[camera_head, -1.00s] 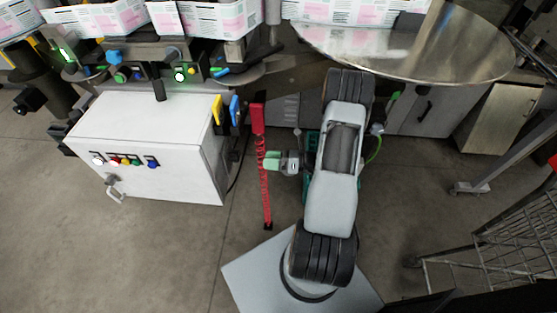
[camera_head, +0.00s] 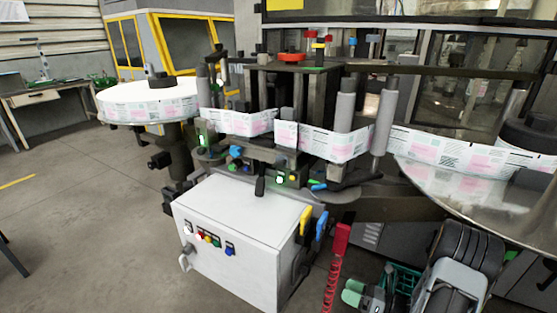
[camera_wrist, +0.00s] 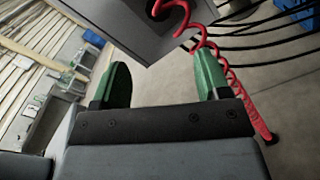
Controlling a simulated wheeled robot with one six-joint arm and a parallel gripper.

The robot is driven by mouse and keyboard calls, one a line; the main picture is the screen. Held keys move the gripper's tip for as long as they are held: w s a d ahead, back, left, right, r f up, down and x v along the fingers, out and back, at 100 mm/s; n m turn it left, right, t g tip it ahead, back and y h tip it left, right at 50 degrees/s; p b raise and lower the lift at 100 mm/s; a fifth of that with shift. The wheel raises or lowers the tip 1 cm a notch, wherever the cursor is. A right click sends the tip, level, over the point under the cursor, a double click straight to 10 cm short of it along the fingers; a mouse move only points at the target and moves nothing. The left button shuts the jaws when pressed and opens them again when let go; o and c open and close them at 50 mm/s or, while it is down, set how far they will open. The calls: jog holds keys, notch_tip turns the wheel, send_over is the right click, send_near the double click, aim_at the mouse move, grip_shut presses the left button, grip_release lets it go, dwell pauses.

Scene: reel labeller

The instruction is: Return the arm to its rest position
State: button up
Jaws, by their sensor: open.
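My gripper (camera_wrist: 163,85) shows in the wrist view with its two green fingers apart and nothing between them. In the head view my gripper (camera_head: 352,294) is low at the right of centre, beside the red coiled cable (camera_head: 333,280). My arm shows at the lower right, partly cut off by the frame's bottom edge. In the wrist view the red coil (camera_wrist: 236,83) passes behind the right finger; I cannot tell whether they touch.
A white control box (camera_head: 240,240) with coloured buttons stands left of my gripper. The labelling machine carries a printed label web (camera_head: 240,122) from a reel at left to a round metal plate (camera_head: 480,195) at right.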

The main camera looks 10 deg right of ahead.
jog(key=s+a+r+n+g+h+p, duration=0.15)
jog(key=s+a+n+g, duration=0.25)
jog(key=s+n+g, duration=0.55)
jog(key=a+r+n+t+h+p, duration=0.1)
jog(key=a+r+n+h+p, duration=0.1)
jog(key=r+n+h, duration=0.2)
jog(key=a+r+n+h+p, duration=0.2)
jog(key=r+n+h, duration=0.2)
jog(key=r+n, duration=0.7)
jog(key=a+r+n+t+h+p, duration=0.1)
jog(key=a+r+n+h+p, duration=0.2)
jog(key=r, duration=0.9)
jog(key=n+h, duration=0.2)
jog(key=n, duration=0.2)
jog(key=shift+w+t, duration=0.25)
jog(key=shift+t, duration=0.1)
jog(key=shift+c, duration=0.2)
